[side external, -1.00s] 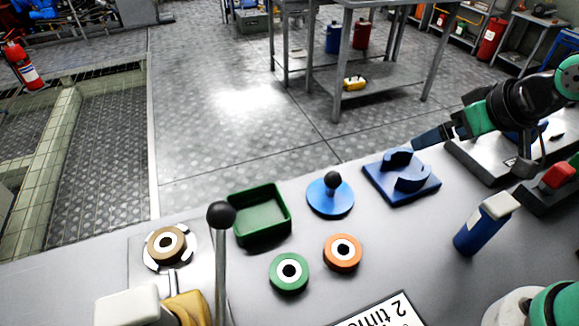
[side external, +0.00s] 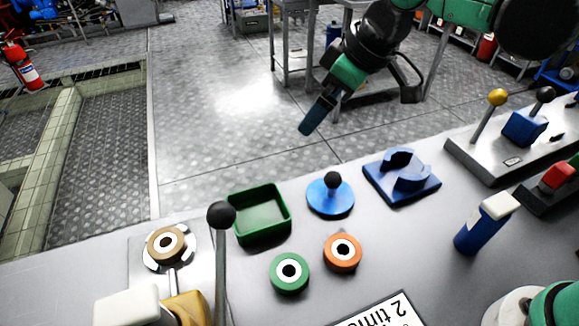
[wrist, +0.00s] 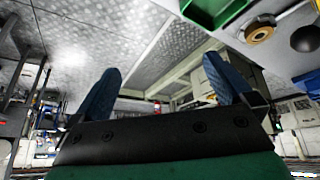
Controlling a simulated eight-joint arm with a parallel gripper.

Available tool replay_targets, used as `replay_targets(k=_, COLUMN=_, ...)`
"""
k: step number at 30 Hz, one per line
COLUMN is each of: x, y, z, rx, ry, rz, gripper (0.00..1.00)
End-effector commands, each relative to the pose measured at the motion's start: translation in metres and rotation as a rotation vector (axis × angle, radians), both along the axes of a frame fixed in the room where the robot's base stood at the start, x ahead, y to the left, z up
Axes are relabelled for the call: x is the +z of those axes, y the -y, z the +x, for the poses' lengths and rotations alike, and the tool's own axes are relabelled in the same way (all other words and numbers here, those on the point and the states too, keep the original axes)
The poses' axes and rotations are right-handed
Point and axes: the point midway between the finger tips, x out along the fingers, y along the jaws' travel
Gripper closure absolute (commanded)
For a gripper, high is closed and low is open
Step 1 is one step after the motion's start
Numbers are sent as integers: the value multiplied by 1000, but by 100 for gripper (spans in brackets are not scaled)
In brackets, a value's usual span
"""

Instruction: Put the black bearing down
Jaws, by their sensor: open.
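My gripper (side external: 307,127) hangs in the air above and behind the blue post stand (side external: 330,201). In the wrist view my gripper (wrist: 164,82) has its two blue fingers spread wide with nothing between them. I see no black bearing in either view. Ring-shaped bearings lie on the grey bench: a green one (side external: 289,286), an orange one (side external: 343,265) and a brown one (side external: 165,256) on a round seat at the left. The blue cradle block (side external: 402,190) at the right looks empty. The brown bearing also shows in the wrist view (wrist: 261,35).
An empty green tray (side external: 262,227) sits left of the blue stand. A black-knobbed lever (side external: 221,250) stands up at the front left. A blue-and-white handle (side external: 483,229) and a lever box (side external: 522,130) stand at the right. The air around my gripper is clear.

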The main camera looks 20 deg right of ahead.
Motion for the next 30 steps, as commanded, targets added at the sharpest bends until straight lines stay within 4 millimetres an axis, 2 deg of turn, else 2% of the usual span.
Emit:
replay_targets(k=1, x=-4, y=-26, z=7, rx=89, ry=-11, rz=-7, gripper=0)
replay_targets(k=5, x=-23, y=-90, z=15, rx=322, ry=-37, rz=-29, gripper=0)
replay_targets(k=9, x=-52, y=-157, z=8, rx=565, ry=-57, rz=-45, gripper=0)
replay_targets(k=12, x=-72, y=-190, z=-2, rx=697, ry=-66, rz=-52, gripper=0)
replay_targets(k=15, x=-87, y=-213, z=-12, rx=788, ry=-71, rz=-55, gripper=0)
replay_targets(k=18, x=-96, y=-225, z=-18, rx=842, ry=-74, rz=-58, gripper=0)
replay_targets(k=23, x=-109, y=-233, z=-21, rx=866, ry=-77, rz=-58, gripper=0)
replay_targets(k=30, x=-138, y=-245, z=-21, rx=864, ry=-75, rz=-58, gripper=0)
